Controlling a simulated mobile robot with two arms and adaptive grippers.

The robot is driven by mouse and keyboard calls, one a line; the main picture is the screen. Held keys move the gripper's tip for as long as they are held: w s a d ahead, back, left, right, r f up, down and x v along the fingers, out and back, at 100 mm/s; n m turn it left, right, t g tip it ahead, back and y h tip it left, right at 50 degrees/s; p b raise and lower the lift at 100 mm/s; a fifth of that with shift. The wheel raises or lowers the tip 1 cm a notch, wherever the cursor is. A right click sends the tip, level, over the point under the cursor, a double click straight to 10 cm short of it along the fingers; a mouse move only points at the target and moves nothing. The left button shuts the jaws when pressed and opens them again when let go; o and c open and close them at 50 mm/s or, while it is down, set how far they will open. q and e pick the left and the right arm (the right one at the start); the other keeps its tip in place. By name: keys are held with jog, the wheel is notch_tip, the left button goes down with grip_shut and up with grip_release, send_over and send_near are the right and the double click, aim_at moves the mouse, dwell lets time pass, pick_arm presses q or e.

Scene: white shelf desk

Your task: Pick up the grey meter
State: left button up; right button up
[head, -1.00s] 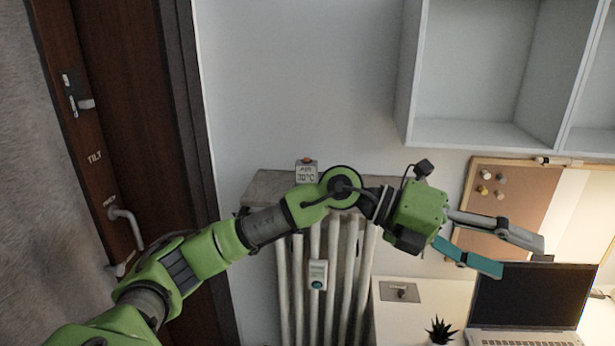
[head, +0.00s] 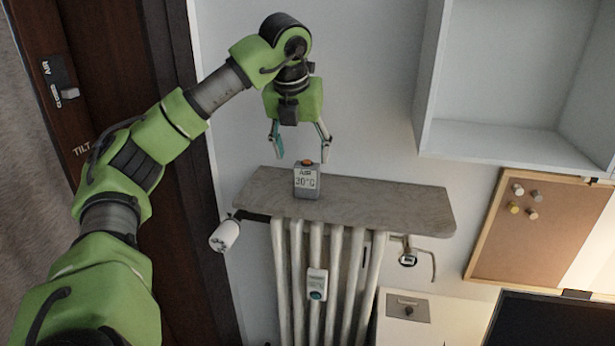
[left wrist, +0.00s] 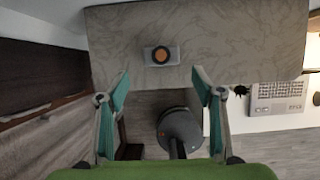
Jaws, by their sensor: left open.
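The grey meter (head: 307,181) stands upright on the stone shelf (head: 390,207) above the radiator in the head view. It has an orange button on top and a display reading about 20°C. My left gripper (head: 301,157) is open and points down, just above and slightly behind or beside the meter; its fingers are apart and hold nothing. In the left wrist view the meter (left wrist: 161,55) shows from above, ahead of the open fingertips and roughly centred between them. My right gripper is not in view.
A white radiator (head: 318,250) with a small white device (head: 317,284) is below the shelf. A wall cabinet (head: 510,140) and a corkboard (head: 540,230) are at the right. A dark door (head: 110,60) is at the left.

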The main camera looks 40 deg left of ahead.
aim_at(306, 165)
pick_arm(q)
jog(key=x, duration=0.3)
jog(key=shift+w+r, duration=0.1)
jog(key=shift+w, duration=0.05)
jog(key=p+x, duration=0.2)
jog(key=x, duration=0.1)
jog(key=shift+w+p, duration=0.2)
jog(key=shift+p, duration=0.2)
jog(key=shift+s+p+x, duration=0.25)
jog(key=shift+p+x, duration=0.05)
jog(key=shift+x, duration=0.9)
jog(key=shift+w+a+f, duration=0.1)
jog(key=shift+w+f, duration=0.15)
jog(key=shift+f, duration=0.25)
jog(key=shift+s+r, duration=0.1)
jog(key=c, duration=1.2)
jog(key=shift+c, duration=0.8)
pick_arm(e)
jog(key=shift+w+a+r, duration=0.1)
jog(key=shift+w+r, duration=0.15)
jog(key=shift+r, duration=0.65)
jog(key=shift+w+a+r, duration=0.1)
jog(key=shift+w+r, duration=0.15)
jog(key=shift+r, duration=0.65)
